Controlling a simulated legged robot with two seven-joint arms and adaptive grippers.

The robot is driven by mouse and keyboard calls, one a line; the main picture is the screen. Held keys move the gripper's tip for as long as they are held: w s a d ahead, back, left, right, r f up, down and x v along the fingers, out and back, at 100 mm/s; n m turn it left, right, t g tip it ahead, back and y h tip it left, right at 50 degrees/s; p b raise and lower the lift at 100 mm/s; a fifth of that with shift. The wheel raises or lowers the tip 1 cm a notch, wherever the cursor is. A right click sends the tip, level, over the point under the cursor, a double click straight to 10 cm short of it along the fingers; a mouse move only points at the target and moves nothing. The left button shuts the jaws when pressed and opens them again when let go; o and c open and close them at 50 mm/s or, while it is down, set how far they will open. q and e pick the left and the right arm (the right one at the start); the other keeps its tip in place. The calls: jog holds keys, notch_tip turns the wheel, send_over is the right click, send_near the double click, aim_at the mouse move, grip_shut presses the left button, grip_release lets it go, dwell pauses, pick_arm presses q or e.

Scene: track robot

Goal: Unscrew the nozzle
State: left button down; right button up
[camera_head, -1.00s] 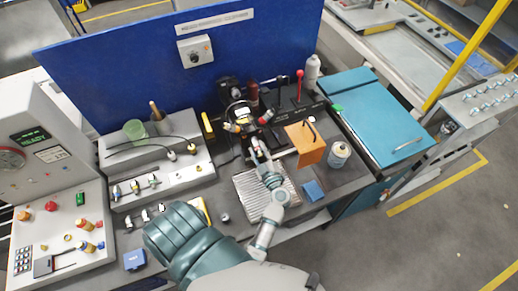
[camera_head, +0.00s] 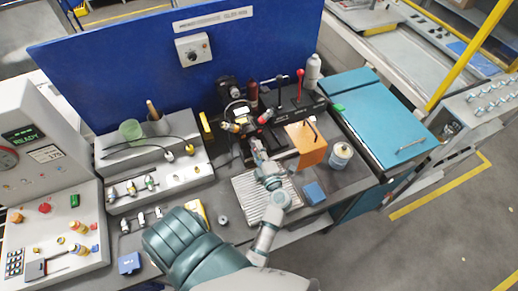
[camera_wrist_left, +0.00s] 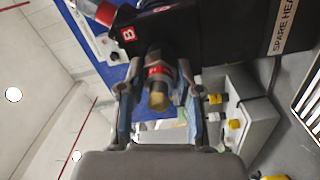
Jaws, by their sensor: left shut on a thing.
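The nozzle (camera_wrist_left: 158,88) has a brass tip and a red band and points toward the camera in the left wrist view. It sits at a black block (camera_wrist_left: 215,30) with a red "B" label. My left gripper (camera_wrist_left: 158,104) has one finger on each side of the nozzle and is shut on it. In the head view my left gripper (camera_head: 249,140) reaches up to the black fixture (camera_head: 240,105), close to yellow and red fittings. The contact there is too small to make out. My right gripper is not in view.
A ribbed metal tray (camera_head: 250,208) lies below my left arm. An orange plate (camera_head: 307,145), a can (camera_head: 340,155) and a blue block (camera_head: 315,193) stand to the right. A grey console (camera_head: 55,215) is at the left, and a blue panel (camera_head: 130,70) closes off the back.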

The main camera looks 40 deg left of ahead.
pick_arm(q)
jog(key=n+b, duration=0.2)
jog(key=n, duration=0.3)
jog(key=shift+d, duration=0.15)
jog(key=n+b, duration=0.3)
jog(key=n, duration=0.1)
jog(key=shift+n+b, duration=0.3)
jog(key=shift+b, duration=0.05)
jog(key=shift+f, duration=0.1)
